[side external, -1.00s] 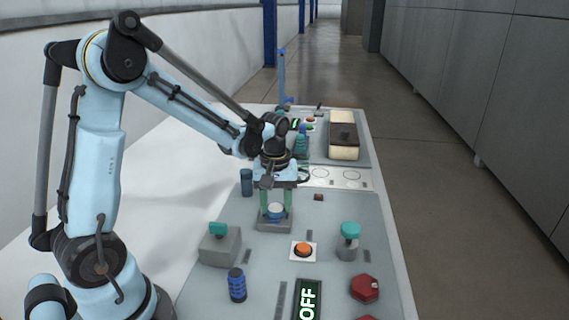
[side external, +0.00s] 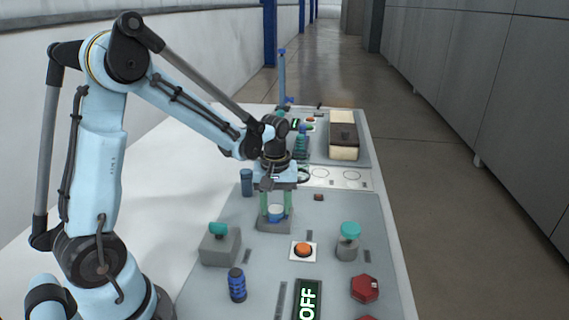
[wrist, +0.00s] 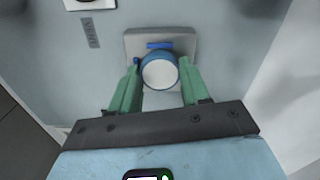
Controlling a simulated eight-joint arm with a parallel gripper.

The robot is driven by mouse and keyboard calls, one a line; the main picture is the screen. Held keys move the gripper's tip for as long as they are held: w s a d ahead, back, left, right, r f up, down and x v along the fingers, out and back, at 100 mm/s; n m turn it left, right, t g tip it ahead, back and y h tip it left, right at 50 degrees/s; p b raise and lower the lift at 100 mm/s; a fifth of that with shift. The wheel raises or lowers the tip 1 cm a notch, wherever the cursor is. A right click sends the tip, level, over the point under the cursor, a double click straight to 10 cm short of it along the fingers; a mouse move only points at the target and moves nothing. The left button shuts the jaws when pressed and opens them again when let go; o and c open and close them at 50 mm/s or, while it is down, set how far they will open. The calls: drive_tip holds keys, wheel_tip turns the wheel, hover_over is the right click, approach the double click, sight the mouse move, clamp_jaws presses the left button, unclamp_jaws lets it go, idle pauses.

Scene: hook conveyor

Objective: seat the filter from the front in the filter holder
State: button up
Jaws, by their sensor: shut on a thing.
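The filter (wrist: 160,72), a short round piece with a blue rim and a pale top, sits between the two green fingers of my gripper (wrist: 161,78) in the wrist view. My gripper is shut on it. In the side view the filter (side external: 276,211) shows between the fingertips of my gripper (side external: 276,210), low over a grey block (side external: 275,226) that looks like the filter holder. In the wrist view the holder (wrist: 187,42) lies behind the filter, with a blue bar (wrist: 159,45) on it. I cannot tell whether the filter touches the holder or how deep it sits.
A dark blue cylinder (side external: 247,183) stands left of the holder. In front are a grey block with a teal knob (side external: 219,240), an orange button (side external: 303,250), a teal-topped post (side external: 349,240) and a ribbed blue cylinder (side external: 237,286).

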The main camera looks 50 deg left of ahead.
sight(276, 209)
drive_tip(key=shift+f, duration=0.1)
idle(0.3)
drive_tip(key=o, duration=0.8)
drive_tip(key=shift+c, duration=0.7)
drive_tip(key=shift+o, duration=1.5)
drive_tip(key=shift+r, duration=3.55)
